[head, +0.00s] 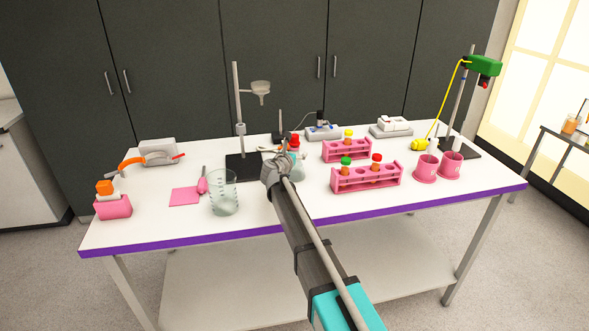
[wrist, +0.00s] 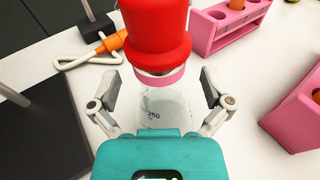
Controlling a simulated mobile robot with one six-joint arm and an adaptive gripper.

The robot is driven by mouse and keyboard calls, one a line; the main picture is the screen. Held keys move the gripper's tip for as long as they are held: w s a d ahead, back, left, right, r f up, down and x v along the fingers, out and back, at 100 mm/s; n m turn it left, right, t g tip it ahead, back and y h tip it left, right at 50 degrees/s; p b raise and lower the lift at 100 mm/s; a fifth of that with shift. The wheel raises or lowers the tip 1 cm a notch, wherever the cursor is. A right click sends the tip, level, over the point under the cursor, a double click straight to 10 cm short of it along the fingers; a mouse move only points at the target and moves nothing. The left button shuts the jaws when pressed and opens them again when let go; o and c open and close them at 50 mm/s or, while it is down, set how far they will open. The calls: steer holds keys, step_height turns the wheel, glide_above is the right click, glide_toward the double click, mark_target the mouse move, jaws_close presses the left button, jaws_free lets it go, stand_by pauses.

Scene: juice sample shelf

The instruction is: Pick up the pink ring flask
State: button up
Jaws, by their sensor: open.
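The pink ring flask (wrist: 160,105) is clear glass with a red stopper (wrist: 157,35), a pink ring (wrist: 158,79) at its neck and a blue 250 mark. It stands upright on the white table. In the head view the flask (head: 299,166) is partly hidden behind my gripper (head: 279,168). In the wrist view my gripper (wrist: 159,92) is open, with one finger on each side of the flask and a visible gap at both sides. The flask's lower part is hidden by the teal gripper body.
Pink racks (head: 366,182) with capped tubes stand to the right, beside two pink cups (head: 426,169). A stand with a black base (head: 243,166) and a glass beaker (head: 222,193) are to the left. An orange-handled tool (wrist: 112,42) lies behind the flask.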

stand_by(0.3)
jaws_close()
stand_by(0.4)
